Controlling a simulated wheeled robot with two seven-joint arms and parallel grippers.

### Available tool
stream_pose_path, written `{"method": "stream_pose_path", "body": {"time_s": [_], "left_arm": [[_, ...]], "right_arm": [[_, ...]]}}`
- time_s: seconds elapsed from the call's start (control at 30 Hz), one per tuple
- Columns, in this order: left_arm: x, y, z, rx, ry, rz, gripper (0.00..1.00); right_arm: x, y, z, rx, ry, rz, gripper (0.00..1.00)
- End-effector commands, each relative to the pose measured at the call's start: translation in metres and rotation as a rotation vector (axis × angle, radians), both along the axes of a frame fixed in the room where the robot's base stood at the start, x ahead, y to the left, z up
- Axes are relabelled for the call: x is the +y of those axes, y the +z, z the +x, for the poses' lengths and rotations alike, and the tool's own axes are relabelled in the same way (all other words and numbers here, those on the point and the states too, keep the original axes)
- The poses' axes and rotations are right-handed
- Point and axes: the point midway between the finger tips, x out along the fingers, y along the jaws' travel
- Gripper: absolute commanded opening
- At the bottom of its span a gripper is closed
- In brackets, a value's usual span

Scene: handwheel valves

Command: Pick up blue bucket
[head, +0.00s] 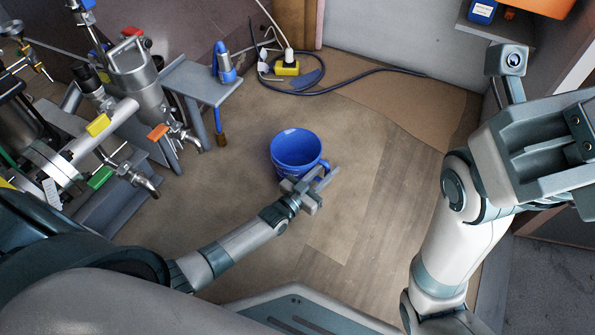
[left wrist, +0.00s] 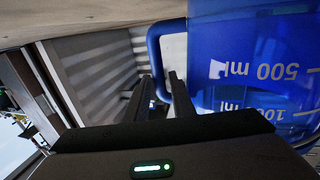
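The blue bucket (head: 295,150) stands upright on the floor in the middle of the head view. In the left wrist view its wall (left wrist: 235,40) fills the upper right, with white ml markings and a blue side handle (left wrist: 154,48). My left gripper (head: 322,180) is at the bucket's near right side, low by the handle. In the left wrist view the left gripper's two dark fingers (left wrist: 160,90) are apart, with the handle running down between them. Whether they touch it is unclear. My right gripper (head: 545,145) is raised at the right, away from the bucket; its finger opening is not clear.
Pipes and valves on grey stands (head: 110,130) fill the left. A small grey table (head: 200,82) holds a blue object. A yellow socket box (head: 287,68) and dark cable (head: 345,83) lie behind the bucket. Floor right of the bucket is clear.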

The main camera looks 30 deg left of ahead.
Motion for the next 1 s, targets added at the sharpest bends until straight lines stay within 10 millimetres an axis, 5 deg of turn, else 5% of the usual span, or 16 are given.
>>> {"method": "stream_pose_path", "body": {"time_s": [0.5,0.6,1.0], "left_arm": [[-0.0004,0.0004,0.0021,0.001,0.000,0.000,0.22],[-0.0004,0.0004,0.0021,0.001,0.000,0.000,0.00],[-0.0002,0.0025,0.0027,-0.001,0.000,0.001,0.00]], "right_arm": [[0.0006,0.0008,-0.0029,-0.009,0.006,0.002,0.31],[0.0011,-0.0010,-0.0012,-0.002,0.003,-0.003,0.31],[0.0013,-0.0008,-0.0001,0.001,-0.001,-0.007,0.31]]}}
